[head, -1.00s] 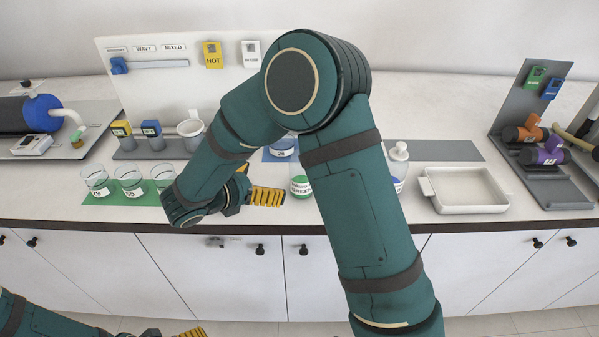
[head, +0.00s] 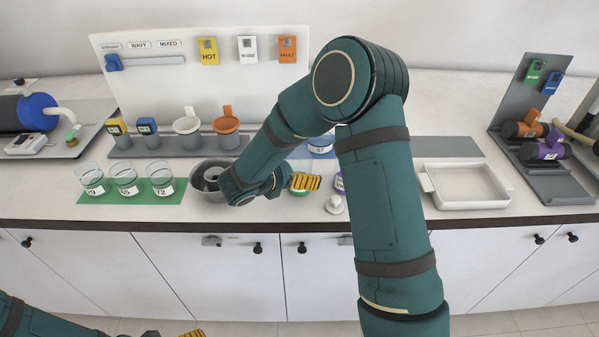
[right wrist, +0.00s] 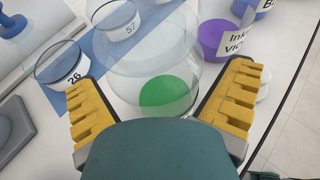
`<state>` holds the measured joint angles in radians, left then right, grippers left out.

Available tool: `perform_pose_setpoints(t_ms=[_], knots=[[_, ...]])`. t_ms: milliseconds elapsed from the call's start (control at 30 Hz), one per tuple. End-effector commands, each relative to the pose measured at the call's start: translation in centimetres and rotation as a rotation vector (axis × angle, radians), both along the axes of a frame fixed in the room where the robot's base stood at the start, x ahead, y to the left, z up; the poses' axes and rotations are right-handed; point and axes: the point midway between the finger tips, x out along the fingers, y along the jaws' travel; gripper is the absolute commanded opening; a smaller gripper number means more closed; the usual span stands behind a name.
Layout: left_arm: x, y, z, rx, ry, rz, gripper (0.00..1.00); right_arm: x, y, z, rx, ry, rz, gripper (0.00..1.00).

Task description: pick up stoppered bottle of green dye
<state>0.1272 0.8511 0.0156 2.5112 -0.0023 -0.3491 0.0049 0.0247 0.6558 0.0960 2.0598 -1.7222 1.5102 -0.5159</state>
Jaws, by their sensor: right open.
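The bottle of green dye (right wrist: 168,94) shows in the right wrist view as a clear, rounded vessel with green at its bottom. It lies between the spread yellow fingers of my right gripper (right wrist: 165,105); I cannot tell whether they touch it. Its stopper cannot be made out there. In the head view my right gripper (head: 305,182) is at the bottle's place near the counter's front edge and hides most of it. My left gripper (head: 192,333) is only partly in view at the bottom edge, below the counter.
A purple ink bottle (right wrist: 213,40) stands close beside the green one. A white stopper-like piece (head: 336,204) is near the front edge. Beakers (right wrist: 62,66) stand on the other side. A metal bowl (head: 207,178) is left of my gripper, a white tray (head: 466,204) to the right.

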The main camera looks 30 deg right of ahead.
Motion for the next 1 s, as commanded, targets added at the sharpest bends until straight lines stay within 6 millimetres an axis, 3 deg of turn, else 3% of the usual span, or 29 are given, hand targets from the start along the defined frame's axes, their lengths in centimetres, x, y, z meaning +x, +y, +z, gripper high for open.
perform_pose_setpoints(t_ms=[200, 267, 400, 433, 800, 1000], knots=[[0.0, 0.0, 0.0, 0.0, -0.001, 0.0, 0.88, 0.0, -0.1, 0.0, 0.0, 0.0, 0.001, 1.0], [0.0, 0.0, 0.0, 0.0, -0.001, 0.0, 0.88, 0.0, -0.1, 0.0, 0.0, 0.0, 0.001, 0.82], [0.0, 0.0, 0.0, 0.0, 0.0, 0.0, 0.88, 0.0, -0.1, 0.0, 0.0, 0.0, 0.0, 0.33], [0.0, 0.0, 0.0, 0.0, 0.0, 0.0, 0.88, 0.0, -0.1, 0.0, 0.0, 0.0, 0.0, 0.28], [0.0, 0.0, 0.1, 0.0, 0.0, 0.0, 0.88, 0.0, -0.1, 0.2, 0.0, -0.002, 0.0, 0.28], [-0.1, 0.0, 0.7, 0.0, 0.002, 0.0, 0.88, 0.1, 0.0, 2.8, 0.0, -0.005, 0.0, 0.28]])
